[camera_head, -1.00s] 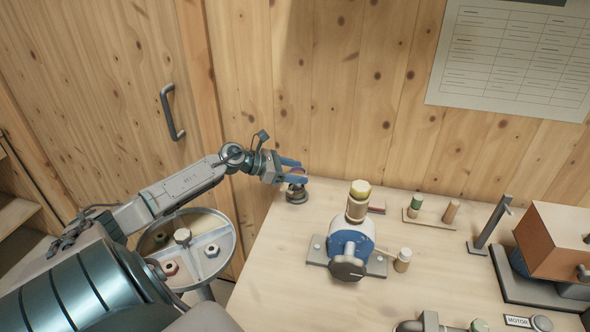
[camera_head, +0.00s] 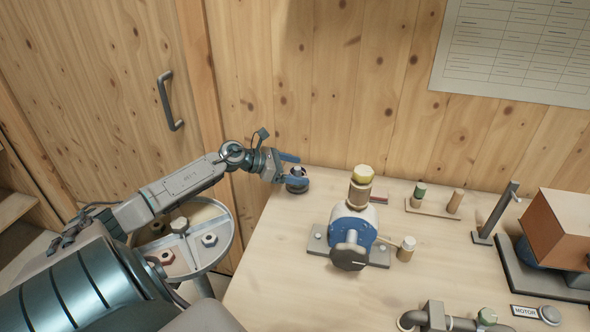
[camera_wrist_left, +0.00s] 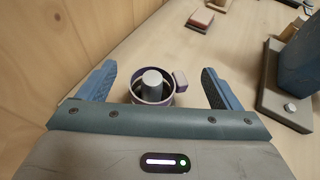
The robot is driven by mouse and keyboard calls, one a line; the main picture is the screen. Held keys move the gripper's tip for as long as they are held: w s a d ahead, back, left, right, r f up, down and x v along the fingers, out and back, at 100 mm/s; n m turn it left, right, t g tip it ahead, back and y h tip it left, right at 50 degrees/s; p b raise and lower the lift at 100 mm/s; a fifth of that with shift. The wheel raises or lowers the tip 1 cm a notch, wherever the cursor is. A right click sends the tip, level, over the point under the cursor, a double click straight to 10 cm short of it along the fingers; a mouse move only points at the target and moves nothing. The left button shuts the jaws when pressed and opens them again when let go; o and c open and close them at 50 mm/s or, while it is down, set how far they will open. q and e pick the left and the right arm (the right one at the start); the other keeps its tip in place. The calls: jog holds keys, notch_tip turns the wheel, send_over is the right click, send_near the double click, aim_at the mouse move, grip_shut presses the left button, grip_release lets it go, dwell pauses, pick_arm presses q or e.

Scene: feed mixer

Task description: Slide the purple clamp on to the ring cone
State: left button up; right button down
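The purple clamp (camera_wrist_left: 140,92) is a ring with a small lug on its right side. In the left wrist view it sits around the grey post of the ring cone (camera_wrist_left: 152,78). How far down it rests is hard to tell. In the head view the ring cone (camera_head: 297,186) stands at the bench's back left corner, partly covered by my gripper. My left gripper (camera_wrist_left: 158,67) is open, with one blue finger on each side of the clamp and a visible gap to both. It also shows in the head view (camera_head: 300,171). My right gripper is not in view.
A blue pump-like unit (camera_head: 353,229) with a yellow-topped column stands to the right on the bench (camera_head: 270,270). A round tray (camera_head: 229,240) with nuts lies left, below my forearm. The wooden wall (camera_head: 330,110) is close behind the cone.

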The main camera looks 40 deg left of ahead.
pick_arm(q)
jog(key=shift+s+a+r, duration=0.1)
jog(key=shift+s+a, duration=0.25)
jog(key=shift+s, duration=0.1)
jog(key=v, duration=0.4)
jog(key=shift+r, duration=0.2)
jog(key=p+v, duration=0.5)
jog(key=p, duration=0.1)
jog(key=shift+s+a+r+p, duration=0.15)
jog(key=shift+s+p, duration=0.1)
jog(key=shift+p, duration=0.15)
